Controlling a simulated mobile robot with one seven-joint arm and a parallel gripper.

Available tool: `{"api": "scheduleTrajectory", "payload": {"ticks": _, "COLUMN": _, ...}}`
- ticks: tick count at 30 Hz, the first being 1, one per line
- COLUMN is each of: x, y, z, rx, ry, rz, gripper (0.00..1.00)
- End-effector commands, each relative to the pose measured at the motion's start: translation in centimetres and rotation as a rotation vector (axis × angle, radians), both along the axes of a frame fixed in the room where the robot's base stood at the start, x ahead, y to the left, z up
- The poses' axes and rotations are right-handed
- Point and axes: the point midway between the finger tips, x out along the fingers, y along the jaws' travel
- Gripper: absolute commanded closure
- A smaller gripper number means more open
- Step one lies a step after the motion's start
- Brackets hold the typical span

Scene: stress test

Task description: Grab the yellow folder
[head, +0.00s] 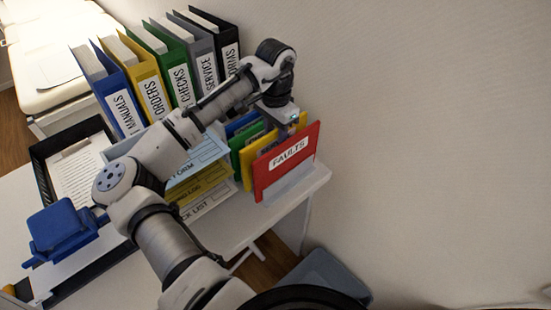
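The yellow folder (247,166) stands upright in a small rack, behind the red folder labelled "FAULTS" (287,160) and in front of a green folder (236,148). The red folder hides most of its face; its left edge and a top right corner show. My gripper (277,133) points down from the wrist at the tops of these folders, close to the yellow one. Its fingertips are small and partly hidden among the folders, so I cannot tell whether it is open, shut or touching a folder.
A blue folder (240,122) stands at the back of the rack. Upright binders, including a yellow "ORDERS" binder (147,88), stand behind my arm. Stacked trays with papers (200,190) lie left of the rack. The table edge (318,181) and a wall (430,130) are to the right.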

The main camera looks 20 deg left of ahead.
Motion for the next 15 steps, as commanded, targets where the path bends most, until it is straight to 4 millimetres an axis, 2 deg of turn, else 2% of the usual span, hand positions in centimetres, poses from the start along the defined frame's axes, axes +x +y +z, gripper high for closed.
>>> {"api": "scheduleTrajectory", "payload": {"ticks": 1, "x": 0.01, "y": 0.03, "z": -0.45, "rx": 0.002, "ry": -0.001, "rz": 0.000, "gripper": 0.65}}
{"api": "scheduleTrajectory", "payload": {"ticks": 8, "x": 0.02, "y": 0.01, "z": -0.29, "rx": 0.000, "ry": -0.001, "rz": 0.000, "gripper": 0.65}}
{"api": "scheduleTrajectory", "payload": {"ticks": 15, "x": 0.02, "y": 0.01, "z": -0.30, "rx": -0.001, "ry": -0.001, "rz": 0.000, "gripper": 0.95}}
